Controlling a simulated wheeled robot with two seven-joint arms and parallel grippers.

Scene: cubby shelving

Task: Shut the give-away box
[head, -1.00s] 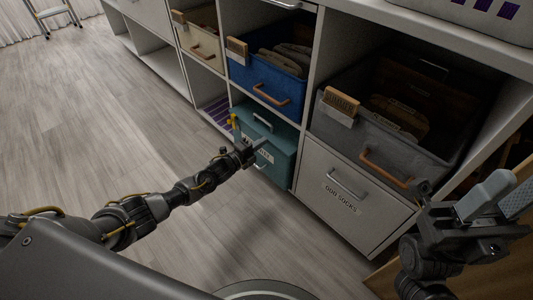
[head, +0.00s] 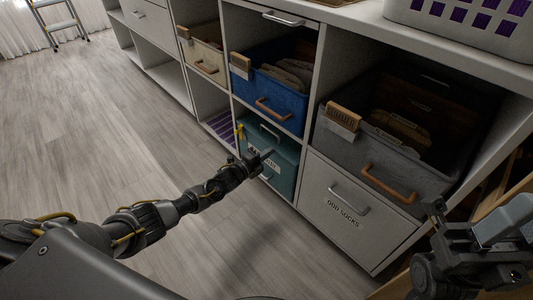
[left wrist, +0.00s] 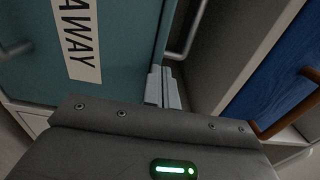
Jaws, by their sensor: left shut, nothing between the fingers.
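The give-away box (head: 287,168) is teal and sits in a lower cubby, below the blue bin. A metal handle (head: 269,133) shows near its top; my left gripper partly covers its label and the area around a lower handle. In the left wrist view, the teal panel (left wrist: 115,70) carries a white label (left wrist: 79,38) ending in "AWAY". My left gripper (head: 268,154) is shut and empty, in front of the box. Its fingertips (left wrist: 163,86) are by the panel's edge, beside a dark gap; contact cannot be told. My right gripper (head: 498,228) is at lower right, away from the box.
A blue bin (head: 262,95) is above the box. A grey bin (head: 380,160) and an "odd socks" drawer (head: 350,212) are to the right. A white basket (head: 470,18) stands on the shelf top. The wooden floor (head: 90,130) at left is clear.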

